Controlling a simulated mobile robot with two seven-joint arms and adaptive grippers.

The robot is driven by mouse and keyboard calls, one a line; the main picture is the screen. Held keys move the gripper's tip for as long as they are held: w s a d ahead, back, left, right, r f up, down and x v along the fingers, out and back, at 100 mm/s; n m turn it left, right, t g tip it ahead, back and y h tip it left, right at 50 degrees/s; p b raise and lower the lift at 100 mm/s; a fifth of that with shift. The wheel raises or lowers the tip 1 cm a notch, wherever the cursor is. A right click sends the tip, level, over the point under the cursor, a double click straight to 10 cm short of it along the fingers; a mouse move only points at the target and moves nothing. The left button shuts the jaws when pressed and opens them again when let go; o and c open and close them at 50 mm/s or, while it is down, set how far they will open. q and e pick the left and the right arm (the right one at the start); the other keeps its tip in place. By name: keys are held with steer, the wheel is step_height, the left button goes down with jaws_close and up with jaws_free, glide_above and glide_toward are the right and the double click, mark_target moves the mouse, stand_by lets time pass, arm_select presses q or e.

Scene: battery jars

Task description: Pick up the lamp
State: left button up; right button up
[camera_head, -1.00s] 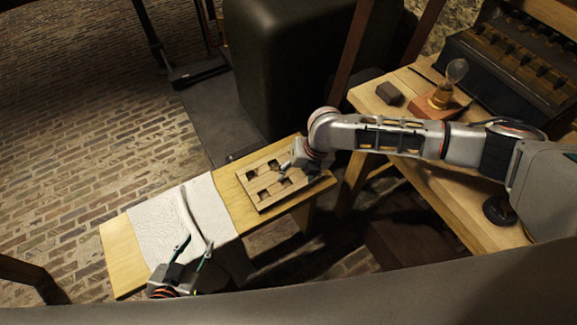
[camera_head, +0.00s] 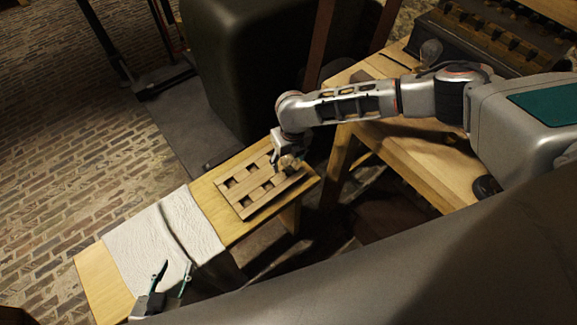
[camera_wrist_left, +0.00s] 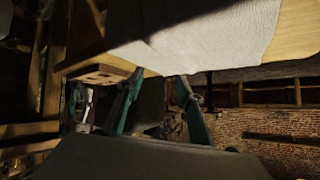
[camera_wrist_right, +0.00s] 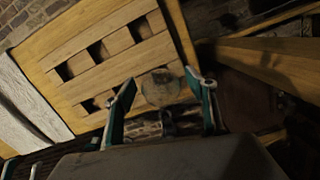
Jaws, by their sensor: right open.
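The lamp's glass bulb (camera_head: 431,50) shows in the head view on the right-hand table, just above my right arm. That arm hides its lower part and wooden base. My right gripper (camera_head: 284,165) is far to the left of it, pointing down over the right end of a slotted wooden rack (camera_head: 245,213). In the right wrist view its fingers are spread, with a round glassy thing (camera_wrist_right: 160,87) between them; I cannot tell what it is or whether they touch it. My left gripper (camera_head: 175,266) is open and empty at the near side of the cloth-covered bench.
The rack lies on a narrow wooden bench (camera_head: 92,283) beside a white cloth (camera_head: 150,240). The right-hand table (camera_head: 425,165) has a dark slotted case (camera_head: 490,45) at its back. A large dark cabinet (camera_head: 245,75) stands behind the bench.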

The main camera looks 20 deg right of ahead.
steer(key=shift+f, duration=0.85)
steer(key=shift+w+f, duration=0.15)
arm_select(q)
steer(key=shift+w+a, duration=0.1)
steer(key=shift+w+r, duration=0.15)
steer(key=shift+r, duration=0.05)
arm_select(e)
steer(key=c, duration=1.2)
steer(key=shift+c, duration=0.2)
arm_select(q)
steer(key=shift+f, duration=0.2)
arm_select(e)
steer(key=shift+r, duration=0.2)
